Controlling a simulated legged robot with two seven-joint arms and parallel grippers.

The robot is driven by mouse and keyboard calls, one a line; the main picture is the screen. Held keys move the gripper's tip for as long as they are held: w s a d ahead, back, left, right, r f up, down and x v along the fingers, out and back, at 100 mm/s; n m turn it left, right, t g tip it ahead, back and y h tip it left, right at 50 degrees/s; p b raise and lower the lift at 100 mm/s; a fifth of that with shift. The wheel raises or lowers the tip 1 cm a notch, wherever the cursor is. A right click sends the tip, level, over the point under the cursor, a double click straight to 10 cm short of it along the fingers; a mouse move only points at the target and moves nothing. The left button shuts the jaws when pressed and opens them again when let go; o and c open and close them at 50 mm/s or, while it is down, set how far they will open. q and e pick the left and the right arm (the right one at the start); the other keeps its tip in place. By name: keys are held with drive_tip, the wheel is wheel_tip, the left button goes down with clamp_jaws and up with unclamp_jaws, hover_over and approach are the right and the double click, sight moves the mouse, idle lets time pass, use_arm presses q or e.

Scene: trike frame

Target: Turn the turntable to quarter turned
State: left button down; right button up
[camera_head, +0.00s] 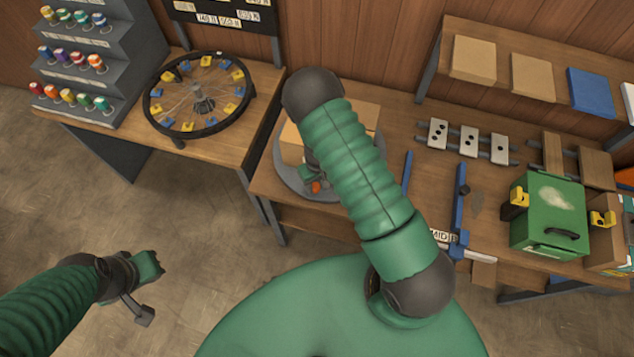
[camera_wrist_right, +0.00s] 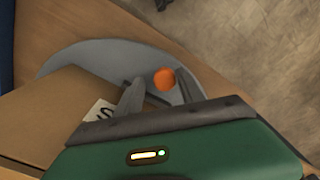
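The turntable (camera_head: 281,184) is a grey round disc on the middle bench, partly hidden by my right arm. A brown cardboard box (camera_head: 360,113) stands on it, and the box also shows in the right wrist view (camera_wrist_right: 60,115). An orange knob (camera_head: 316,187) is at the disc's near side. In the right wrist view the knob (camera_wrist_right: 164,80) appears between the fingers of my right gripper (camera_wrist_right: 160,88), which are apart; a gap shows on the left, and contact on the right is unclear. My left gripper (camera_head: 147,291) hangs over the floor, away from the bench, its finger opening unclear.
A spoked wheel (camera_head: 155,112) with yellow clips lies on the left bench beside a stepped rack of colored spools (camera_head: 110,60). A green box (camera_head: 545,215) and blue clamp bars (camera_head: 459,205) are on the right of the bench. Open floor lies at lower left.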

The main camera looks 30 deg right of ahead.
drive_tip(key=shift+c, duration=2.3)
drive_tip(key=shift+a+r, duration=0.1)
drive_tip(key=shift+a, duration=0.35)
clamp_jaws()
drive_tip(key=shift+w+a, duration=0.1)
drive_tip(key=shift+w, duration=0.05)
drive_tip(key=shift+s+d, duration=0.2)
drive_tip(key=shift+d, duration=0.1)
drive_tip(key=shift+a, duration=0.15)
